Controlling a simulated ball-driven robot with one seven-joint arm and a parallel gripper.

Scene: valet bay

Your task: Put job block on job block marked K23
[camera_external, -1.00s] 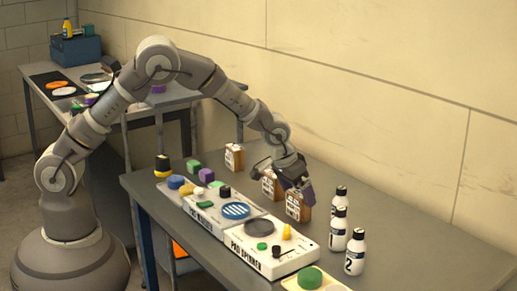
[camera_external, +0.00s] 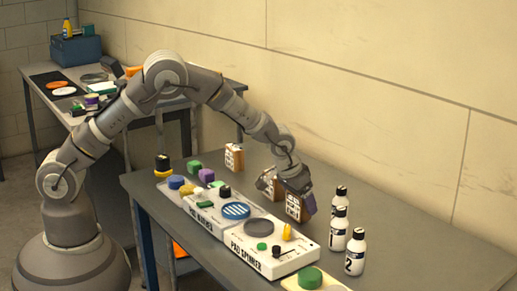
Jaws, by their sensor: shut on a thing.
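Three tan job blocks with white label faces are in the external view, on the far side of the grey bench. One job block (camera_external: 234,157) stands alone at the back. A second job block (camera_external: 268,186) is partly hidden behind my gripper. The front job block (camera_external: 293,207) is between the jaws of my gripper (camera_external: 298,192), which points down and is shut on it. I cannot tell whether that block touches the bench. The label marks are too small to read, so I cannot tell which block is K23.
White bottles (camera_external: 340,229) stand close to the right of my gripper. A wall runs behind the bench. The bench (camera_external: 430,262) is clear at the right.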

